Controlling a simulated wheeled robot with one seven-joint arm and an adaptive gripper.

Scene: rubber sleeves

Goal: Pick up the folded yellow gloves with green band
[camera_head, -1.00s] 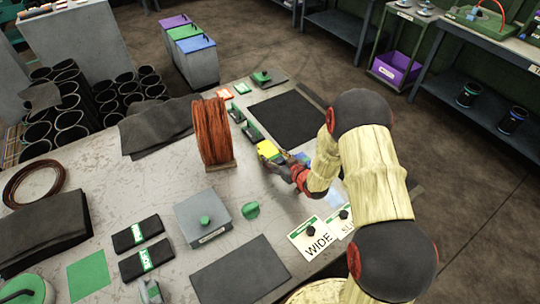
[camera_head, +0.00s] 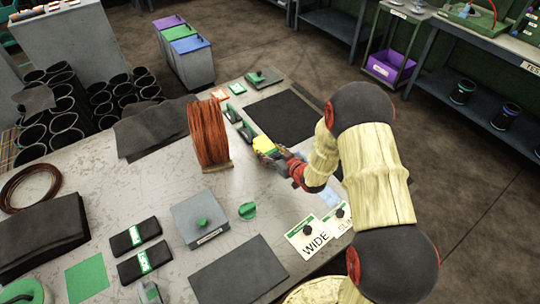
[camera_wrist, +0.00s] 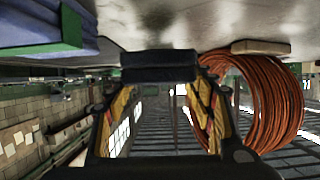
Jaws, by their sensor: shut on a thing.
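The folded yellow gloves (camera_head: 263,144) show in the head view beside the coil's right side, at the tip of my gripper (camera_head: 276,156). A little green shows by them. My gripper is shut on them, with its fingers partly covering them. In the wrist view a dark block spans the tips of my gripper (camera_wrist: 160,75), with yellow surfaces along the inner fingers. I cannot clearly make out the green band there, nor whether the gloves touch the table.
A copper-coloured coil (camera_head: 208,135) stands close left of my gripper. A blue folded item (camera_wrist: 45,30) with a green band lies nearby in the wrist view. A dark mat (camera_head: 282,118) lies beyond, and a grey box (camera_head: 201,218) stands nearer.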

